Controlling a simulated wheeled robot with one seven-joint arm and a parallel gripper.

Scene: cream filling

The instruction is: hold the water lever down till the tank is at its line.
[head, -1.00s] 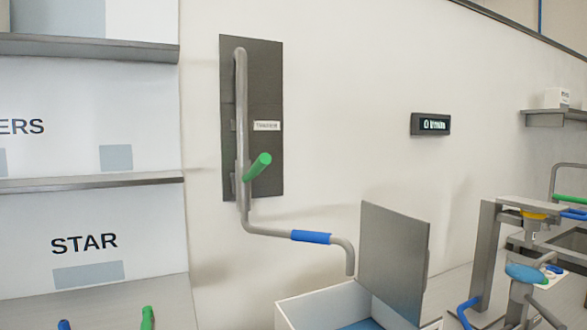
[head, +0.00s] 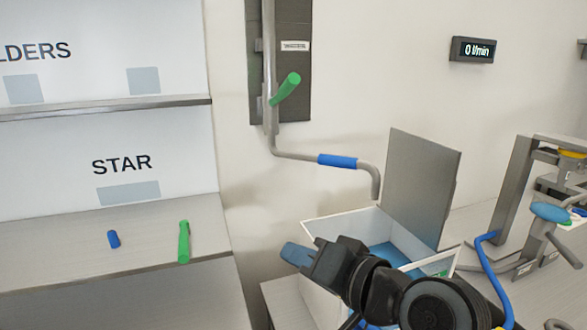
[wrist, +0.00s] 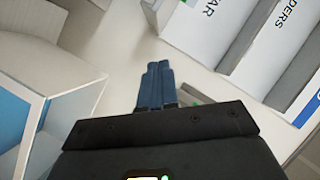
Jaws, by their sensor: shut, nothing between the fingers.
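The green lever handle (head: 286,88) sticks out from a dark wall plate (head: 294,65). A grey pipe (head: 291,154) with a blue sleeve (head: 337,160) bends down over the tank. The tank (head: 337,216) is an open white box with blue inside; its line cannot be made out. My gripper (head: 288,252) is at the tank's left front side, well below the lever and apart from it. In the wrist view its blue fingers (wrist: 158,68) are together with nothing between them, and the tank's rim (wrist: 72,90) shows at left.
A small wall display (head: 473,49) reads 0 l/min. A grey upright panel (head: 421,186) stands behind the tank. At left, a shelf (head: 60,245) holds a blue piece (head: 114,239) and a green piece (head: 184,242). A metal machine (head: 515,190) stands at right.

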